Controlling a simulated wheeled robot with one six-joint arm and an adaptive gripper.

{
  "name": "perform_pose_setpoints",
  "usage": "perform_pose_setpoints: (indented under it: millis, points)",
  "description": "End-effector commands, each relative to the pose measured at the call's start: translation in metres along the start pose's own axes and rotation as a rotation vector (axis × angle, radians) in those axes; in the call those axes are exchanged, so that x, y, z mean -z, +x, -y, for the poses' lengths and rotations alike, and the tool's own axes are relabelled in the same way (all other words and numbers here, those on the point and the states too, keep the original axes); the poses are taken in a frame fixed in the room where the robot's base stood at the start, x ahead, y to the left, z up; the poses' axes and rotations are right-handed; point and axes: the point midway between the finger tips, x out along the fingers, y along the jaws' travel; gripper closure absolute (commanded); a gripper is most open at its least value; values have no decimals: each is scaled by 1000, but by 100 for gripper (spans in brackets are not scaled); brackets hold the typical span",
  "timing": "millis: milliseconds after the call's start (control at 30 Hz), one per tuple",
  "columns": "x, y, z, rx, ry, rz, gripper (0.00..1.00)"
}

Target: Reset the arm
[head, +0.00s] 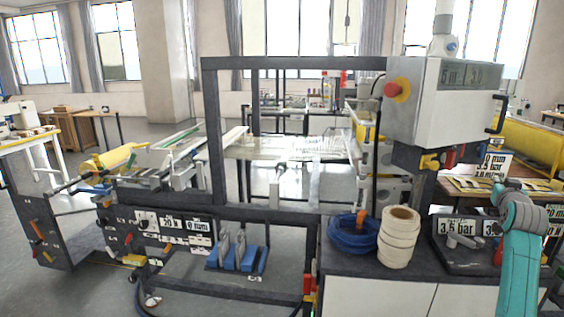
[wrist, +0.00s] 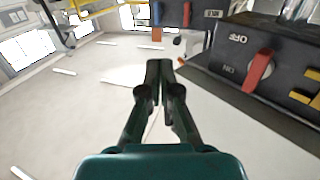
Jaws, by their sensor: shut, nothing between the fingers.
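My gripper (wrist: 158,66) shows in the wrist view, with its two dark fingers together and nothing between them. It points into open air over a pale surface and touches nothing that I can see. A dark panel with a red lever (wrist: 258,71) and upside-down OFF and ON marks is to its right, apart from the fingers. In the head view my teal arm rises at the right edge, in front of the dark bench; the gripper fingers cannot be made out there.
The dark bench (head: 343,262) carries a blue hose coil (head: 352,238), a cream roll (head: 399,238) and a "3,5 bar" sign (head: 455,227). A grey control box with a red knob (head: 397,88) stands above. The laminating frame (head: 212,130) fills the middle. Floor (head: 60,290) is clear at lower left.

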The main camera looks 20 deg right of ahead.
Motion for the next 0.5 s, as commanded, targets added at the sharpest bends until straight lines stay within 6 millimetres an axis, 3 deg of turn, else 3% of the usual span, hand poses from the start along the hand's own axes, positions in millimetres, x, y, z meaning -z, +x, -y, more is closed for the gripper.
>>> perform_pose_setpoints:
  millis: [33,100,267,500]
  points:
    - [-30,-8,20,22,1,12,100]
    - [-62,-20,43,46,1,19,100]
    - [-132,-56,93,102,1,36,100]
    - [-224,-128,156,187,-2,62,100]
